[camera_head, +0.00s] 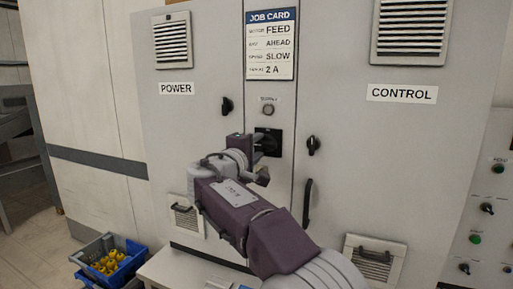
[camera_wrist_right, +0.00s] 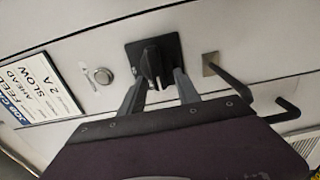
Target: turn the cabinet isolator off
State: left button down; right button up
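The cabinet isolator (camera_head: 268,141) is a black rotary handle on a square black plate, in the cabinet's narrow middle panel. In the head view my right gripper partly covers it. In the right wrist view the isolator (camera_wrist_right: 153,60) is straight ahead, its raised handle standing out from the plate. My right gripper (camera_head: 262,154) is right in front of it. In the right wrist view its two fingers (camera_wrist_right: 161,80) are spread apart, one on each side of the handle. I cannot tell whether they touch it. My left gripper is not in view.
A job card (camera_head: 270,44) and a small round lamp or button (camera_head: 267,108) sit above the isolator. A control panel (camera_head: 486,205) is at right.

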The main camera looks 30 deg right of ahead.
jog(key=b+v, duration=0.1)
jog(key=v, duration=0.8)
dwell(0.4)
